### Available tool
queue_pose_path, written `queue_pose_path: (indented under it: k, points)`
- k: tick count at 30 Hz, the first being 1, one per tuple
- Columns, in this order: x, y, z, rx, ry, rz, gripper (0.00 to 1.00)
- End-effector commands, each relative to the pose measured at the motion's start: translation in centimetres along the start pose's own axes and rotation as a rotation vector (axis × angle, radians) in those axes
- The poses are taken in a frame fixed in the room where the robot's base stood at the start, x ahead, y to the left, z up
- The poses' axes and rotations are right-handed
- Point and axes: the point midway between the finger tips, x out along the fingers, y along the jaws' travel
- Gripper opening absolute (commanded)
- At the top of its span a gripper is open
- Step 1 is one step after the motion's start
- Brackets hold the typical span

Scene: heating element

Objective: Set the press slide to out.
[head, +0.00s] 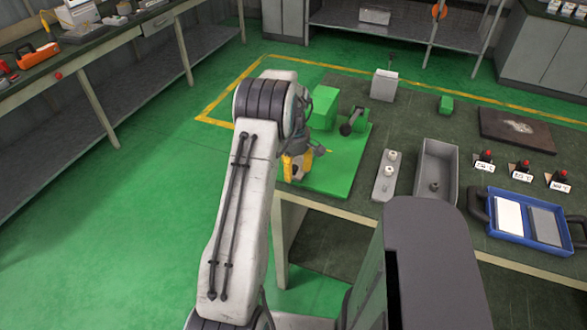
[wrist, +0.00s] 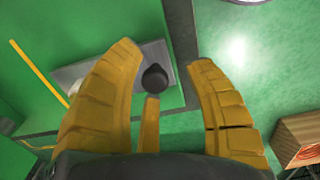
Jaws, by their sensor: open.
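The green press (head: 345,165) stands at the left end of the dark green table, with a green block and a lever with a black ball end (head: 347,129). My gripper (head: 297,165) is over its left side; my arm hides part of the press there. In the wrist view my gripper (wrist: 164,56) is open, with its yellow fingers spread. A dark round knob (wrist: 155,77) shows between the fingers, in front of a grey plate (wrist: 100,68) that is probably the press slide. I cannot tell whether a finger touches the knob.
To the right are a grey plate with pale knobs (head: 384,178), a grey tray (head: 436,158), several red-topped buttons (head: 486,156) and a blue tray (head: 530,240). A grey box (head: 384,85) stands behind. Green floor (head: 130,190) is free at left.

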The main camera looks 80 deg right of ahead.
Motion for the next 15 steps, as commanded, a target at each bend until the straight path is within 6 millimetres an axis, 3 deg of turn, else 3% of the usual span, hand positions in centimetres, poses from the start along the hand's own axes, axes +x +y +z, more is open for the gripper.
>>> queue_pose_path:
  k: [5,15]
  points:
    - [-1.7,0.1,0.0,0.000,0.001,0.005,0.48]
    - [-7.5,0.1,0.0,0.000,0.001,0.004,0.48]
